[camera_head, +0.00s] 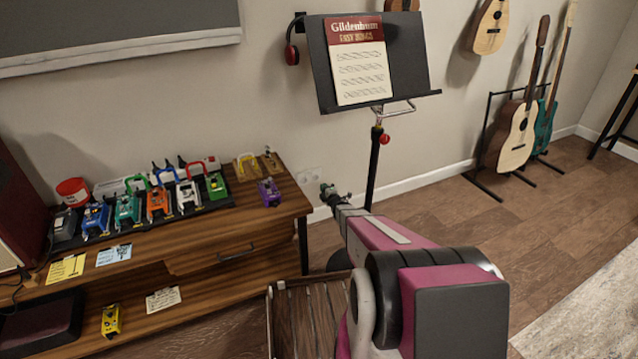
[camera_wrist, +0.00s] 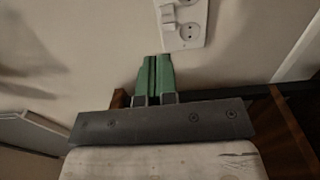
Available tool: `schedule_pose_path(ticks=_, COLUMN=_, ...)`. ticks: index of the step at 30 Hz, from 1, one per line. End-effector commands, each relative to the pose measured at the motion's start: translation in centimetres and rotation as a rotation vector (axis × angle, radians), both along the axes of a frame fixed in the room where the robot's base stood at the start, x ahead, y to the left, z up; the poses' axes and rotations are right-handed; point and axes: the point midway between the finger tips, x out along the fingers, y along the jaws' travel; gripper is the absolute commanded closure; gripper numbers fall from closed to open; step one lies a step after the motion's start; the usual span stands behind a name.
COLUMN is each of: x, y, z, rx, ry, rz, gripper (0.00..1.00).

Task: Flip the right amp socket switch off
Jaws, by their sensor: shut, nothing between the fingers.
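A white double wall socket (camera_wrist: 192,36) is fixed to the wall and shows at the top of the wrist view, partly cut off by the frame edge. It has a round outlet and a small raised white part (camera_wrist: 168,15) at its left that may be a switch; its position cannot be told. In the head view the socket (camera_head: 309,175) is small and pale on the wall, beside the bench's right end. My gripper (camera_wrist: 154,58) has green fingers that are shut and empty, with their tips just below the socket's lower left edge. It also shows in the head view (camera_head: 326,188).
A wooden bench (camera_head: 225,238) with several pedals stands to the left. A music stand (camera_head: 372,165) rises just right of my gripper. A slatted wooden thing (camera_head: 309,310) is below my arm. Guitars (camera_head: 515,135) stand at the right, and the floor between is free.

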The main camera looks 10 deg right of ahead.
Motion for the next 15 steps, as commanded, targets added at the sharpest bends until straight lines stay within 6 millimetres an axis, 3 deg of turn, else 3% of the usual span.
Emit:
schedule_pose_path(ticks=4, x=-1.62, y=-0.47, z=0.10, rx=0.000, ry=0.001, rz=-0.001, gripper=1.00)
schedule_pose_path(ticks=15, x=-1.78, y=-0.55, z=0.02, rx=-0.003, ry=0.000, rz=-0.001, gripper=1.00)
